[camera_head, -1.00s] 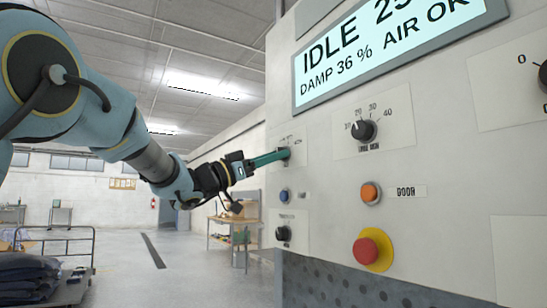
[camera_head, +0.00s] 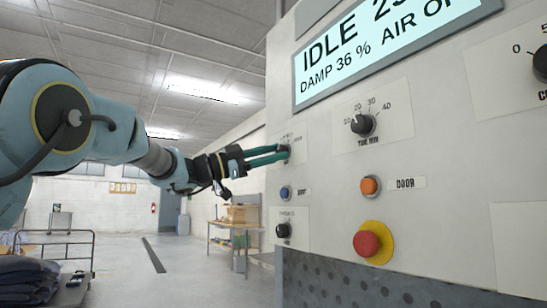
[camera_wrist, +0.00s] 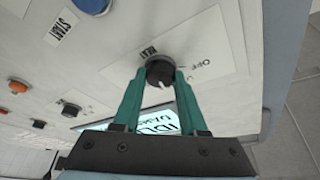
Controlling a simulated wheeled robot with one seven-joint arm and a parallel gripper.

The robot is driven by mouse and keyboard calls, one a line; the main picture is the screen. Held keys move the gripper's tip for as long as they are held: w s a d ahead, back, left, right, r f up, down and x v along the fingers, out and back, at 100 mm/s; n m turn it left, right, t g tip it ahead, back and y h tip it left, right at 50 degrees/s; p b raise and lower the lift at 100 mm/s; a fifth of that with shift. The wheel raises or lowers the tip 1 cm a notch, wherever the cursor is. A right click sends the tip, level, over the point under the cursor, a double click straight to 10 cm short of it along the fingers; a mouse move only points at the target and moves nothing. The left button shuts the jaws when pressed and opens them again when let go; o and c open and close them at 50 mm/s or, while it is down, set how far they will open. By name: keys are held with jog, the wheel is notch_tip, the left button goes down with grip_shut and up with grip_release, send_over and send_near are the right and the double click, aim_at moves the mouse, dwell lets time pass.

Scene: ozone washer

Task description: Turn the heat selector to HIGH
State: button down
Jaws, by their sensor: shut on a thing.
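The heat selector is a small black knob on a white label plate at the upper left of the panel. In the wrist view the knob (camera_wrist: 159,70) sits between my two green fingers, with a pale pointer mark on its face. The printed words OFF and HEAT show on its plate (camera_wrist: 205,50); I cannot read a HIGH mark. My gripper (camera_wrist: 160,78) is shut on the knob. In the head view my gripper (camera_head: 281,154) reaches the panel from the left, one finger above the other, and mostly hides the selector.
Close by are a blue button (camera_head: 285,193), a lower black knob (camera_head: 283,230), the time knob (camera_head: 362,125), an orange door button (camera_head: 370,186) and a red emergency button (camera_head: 367,243). A display (camera_head: 390,50) reads IDLE. The floor on the left is open around a cart (camera_head: 60,258).

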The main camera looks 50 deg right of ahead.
jog(key=m+y, duration=0.1)
jog(key=m, duration=0.2)
jog(key=m+y, duration=0.1)
jog(key=m, duration=0.2)
jog(key=shift+w+r+m+g+y, duration=0.15)
jog(key=shift+m+g+y, duration=0.15)
jog(key=shift+r+m+t+y+p, duration=0.1)
jog(key=shift+m+t+y+p, duration=0.45)
jog(key=shift+m, duration=1.55)
jog(key=shift+c, duration=2.2)
grip_release()
jog(key=b+v, duration=0.2)
jog(key=v, duration=0.8)
jog(key=shift+w+a, duration=0.2)
jog(key=shift+w, duration=0.15)
jog(key=shift+r, duration=0.1)
